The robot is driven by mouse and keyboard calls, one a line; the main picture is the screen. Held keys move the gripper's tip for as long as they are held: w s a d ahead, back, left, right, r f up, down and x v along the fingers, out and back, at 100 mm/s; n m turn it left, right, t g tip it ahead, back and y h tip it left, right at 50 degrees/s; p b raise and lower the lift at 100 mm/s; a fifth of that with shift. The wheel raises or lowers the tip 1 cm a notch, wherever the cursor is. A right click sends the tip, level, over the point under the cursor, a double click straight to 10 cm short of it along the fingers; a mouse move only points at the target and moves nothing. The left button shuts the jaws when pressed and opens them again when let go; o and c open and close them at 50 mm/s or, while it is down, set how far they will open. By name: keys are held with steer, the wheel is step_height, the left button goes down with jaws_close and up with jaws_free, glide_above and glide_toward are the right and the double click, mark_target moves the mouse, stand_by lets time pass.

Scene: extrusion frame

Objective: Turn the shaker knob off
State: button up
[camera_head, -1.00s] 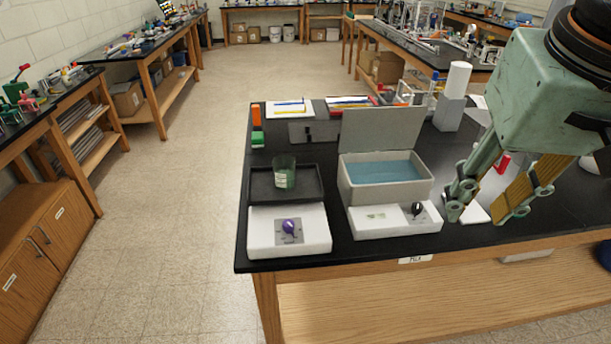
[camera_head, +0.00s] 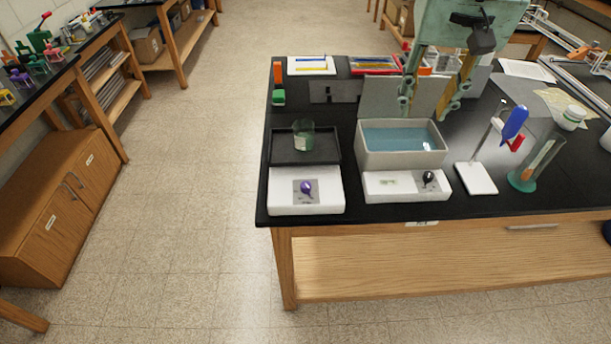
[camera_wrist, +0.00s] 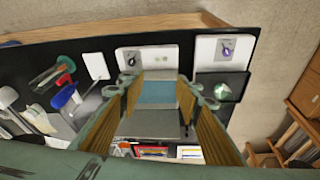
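The shaker (camera_head: 290,202) is a white base at the bench's front left with a dark tray (camera_head: 275,147) behind it. Its purple knob (camera_head: 307,188) sits on a grey panel on the front face. A glass beaker (camera_head: 304,135) with greenish contents stands on the tray. My gripper (camera_head: 428,108) is open and empty, above the back of the water bath, to the right of and behind the shaker. In the wrist view the purple knob (camera_wrist: 226,49) is at the upper right, beyond my open fingers (camera_wrist: 158,105).
The open water bath (camera_head: 362,158) with a black knob (camera_head: 428,178) is right of the shaker. Its raised lid (camera_head: 375,95) stands close to my fingers. A stand with a blue item (camera_head: 515,123) and a cylinder (camera_head: 535,165) are farther right. Space in front of the bench is clear.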

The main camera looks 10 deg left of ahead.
steer(key=w+a+p, duration=0.3)
steer(key=w+a, duration=0.3)
steer(key=g+p, duration=0.3)
steer(key=p, duration=0.1)
glide_above(306, 184)
step_height(306, 184, down, 17)
steer(key=shift+f+m, duration=0.2)
steer(key=shift+m, duration=0.1)
steer(key=shift+f, duration=0.1)
steer(key=shift+f+p, duration=0.4)
steer(key=shift+f, duration=6.4)
steer(key=c, duration=0.9)
steer(key=shift+o, duration=0.2)
